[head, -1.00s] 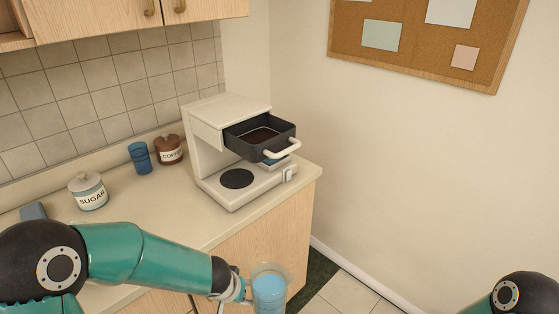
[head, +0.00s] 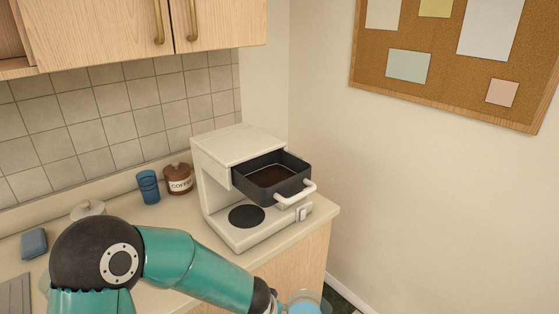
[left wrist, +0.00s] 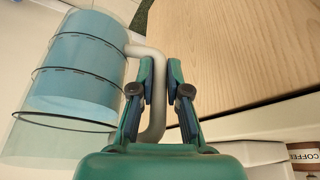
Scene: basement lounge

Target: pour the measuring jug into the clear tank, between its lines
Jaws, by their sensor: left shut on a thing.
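The measuring jug (head: 304,306), a clear cylinder holding blue liquid, is cut off by the bottom edge of the head view. In the left wrist view the jug (left wrist: 78,72) shows dark ring lines, blue liquid and a grey handle. My left gripper (left wrist: 160,78) is shut on that handle; it also shows at the bottom of the head view (head: 274,303). The jug is in front of the counter, apart from the coffee machine (head: 236,146). I cannot make out a clear tank. My right gripper is not in view.
The machine's dark drawer (head: 268,184) is pulled out and holds brown contents. A blue cup (head: 148,187) and coffee jar (head: 179,180) stand left of the machine. Cupboards (head: 105,28) hang above.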

